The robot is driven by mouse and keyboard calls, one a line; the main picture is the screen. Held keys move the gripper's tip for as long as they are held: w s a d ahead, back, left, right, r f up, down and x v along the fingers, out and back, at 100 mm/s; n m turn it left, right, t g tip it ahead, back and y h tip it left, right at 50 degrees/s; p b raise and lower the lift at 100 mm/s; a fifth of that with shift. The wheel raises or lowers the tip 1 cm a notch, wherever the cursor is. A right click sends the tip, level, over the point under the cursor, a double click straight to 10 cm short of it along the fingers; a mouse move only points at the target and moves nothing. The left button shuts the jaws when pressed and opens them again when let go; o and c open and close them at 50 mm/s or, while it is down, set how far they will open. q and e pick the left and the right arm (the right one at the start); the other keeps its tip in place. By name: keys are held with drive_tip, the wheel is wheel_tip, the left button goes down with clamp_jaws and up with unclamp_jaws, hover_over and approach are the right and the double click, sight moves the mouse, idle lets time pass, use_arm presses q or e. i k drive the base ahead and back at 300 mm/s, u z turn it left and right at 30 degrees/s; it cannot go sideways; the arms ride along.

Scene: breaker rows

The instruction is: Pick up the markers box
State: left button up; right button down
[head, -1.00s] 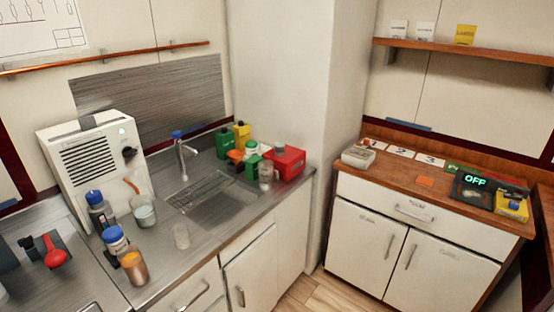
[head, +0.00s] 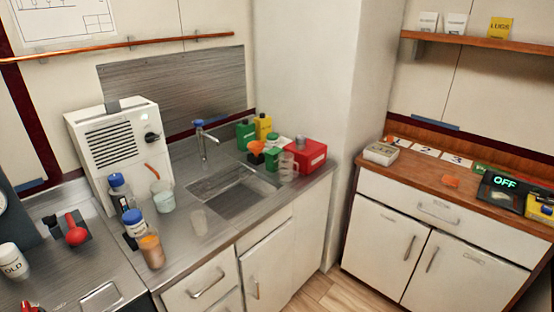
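No box in view can be read clearly as the markers box. Two small white boxes stand on the wall shelf at the upper right, a left one (head: 428,22) and a right one (head: 455,24); their dark labels are too small to read. A yellow box (head: 500,28) beside them reads "LUGS". A pale low box (head: 381,153) lies on the left end of the wooden counter, its label unreadable. Neither of my grippers shows in the head view.
Bare floor (head: 330,292) shows between cabinets.

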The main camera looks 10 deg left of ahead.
sight(271, 155)
drive_tip(key=z, duration=0.45)
drive_tip(key=k, duration=1.15)
drive_tip(key=z, duration=1.05)
drive_tip(key=i, duration=1.65)
drive_tip(key=u, duration=0.35)
drive_tip(key=i, duration=1)
drive_tip(key=u, duration=1.45)
drive_tip(key=i, duration=0.8)
drive_tip(key=u, duration=0.8)
